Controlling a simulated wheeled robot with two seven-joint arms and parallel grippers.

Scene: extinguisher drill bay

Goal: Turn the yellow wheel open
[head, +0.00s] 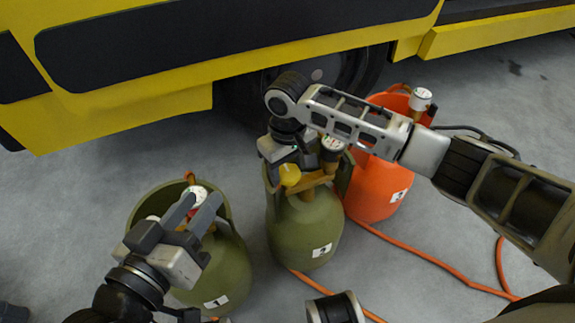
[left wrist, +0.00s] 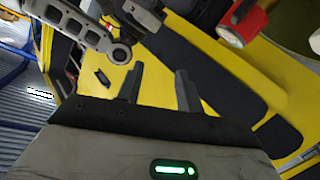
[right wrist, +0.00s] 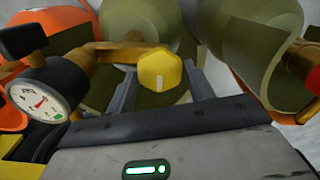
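The yellow wheel (head: 290,175) is on the brass valve of the middle olive-green cylinder (head: 305,228). In the right wrist view the wheel (right wrist: 160,70) appears between the two fingers of my right gripper (right wrist: 163,88), with a narrow gap showing on each side. My right gripper (head: 287,158) is open at the valve; its fingertips are partly hidden by the wheel and the arm in the head view. My left gripper (head: 195,208) is open and empty above the left olive-green cylinder (head: 222,268); its spread fingers also show in the left wrist view (left wrist: 158,78).
A pressure gauge (right wrist: 40,97) sits beside the wheel on the same valve. An orange cylinder (head: 378,185) stands close on the right, with an orange hose (head: 430,258) along the floor. A yellow vehicle (head: 150,100) blocks the back.

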